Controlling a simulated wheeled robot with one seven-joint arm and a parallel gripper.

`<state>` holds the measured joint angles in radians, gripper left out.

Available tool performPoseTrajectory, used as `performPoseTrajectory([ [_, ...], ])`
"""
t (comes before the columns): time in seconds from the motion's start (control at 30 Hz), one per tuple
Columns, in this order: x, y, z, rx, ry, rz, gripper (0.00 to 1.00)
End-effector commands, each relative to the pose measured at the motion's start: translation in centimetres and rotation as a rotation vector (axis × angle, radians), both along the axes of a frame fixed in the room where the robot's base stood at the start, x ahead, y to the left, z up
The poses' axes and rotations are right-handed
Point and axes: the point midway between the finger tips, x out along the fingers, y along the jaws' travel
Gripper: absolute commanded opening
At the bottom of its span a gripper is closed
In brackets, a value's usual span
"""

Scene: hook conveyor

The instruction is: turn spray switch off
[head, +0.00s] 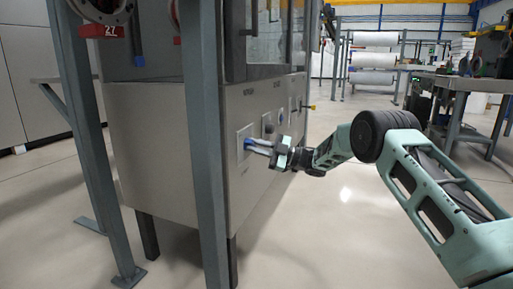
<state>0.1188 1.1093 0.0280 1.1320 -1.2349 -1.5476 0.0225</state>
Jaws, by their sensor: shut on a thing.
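A grey metal cabinet (160,150) stands on legs left of centre, with a row of switch plates on its right-hand face. My gripper (254,145) reaches in from the right, and its fingertips are at the nearest plate (241,158). It is shut on a small blue switch knob (248,142) there. The knob is mostly covered by the fingers, so its turned position cannot be told. Labels above the plates are too small to read. Another plate (267,124) with a dark knob sits farther along the face.
Grey steel posts (205,140) stand close in front of the cabinet on the left. A workbench (455,82) with tools is at the right back. White rolls on a rack (374,60) stand behind. The floor between is clear.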

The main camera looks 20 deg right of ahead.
Motion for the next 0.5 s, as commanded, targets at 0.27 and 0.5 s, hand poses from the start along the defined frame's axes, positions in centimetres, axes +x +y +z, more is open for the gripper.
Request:
performPoseTrajectory([
  [0.27,-0.08,-0.11,-0.27,-0.005,0.001,0.002,0.0],
  [0.5,-0.04,-0.08,-0.17,-0.003,0.001,0.001,0.36],
])
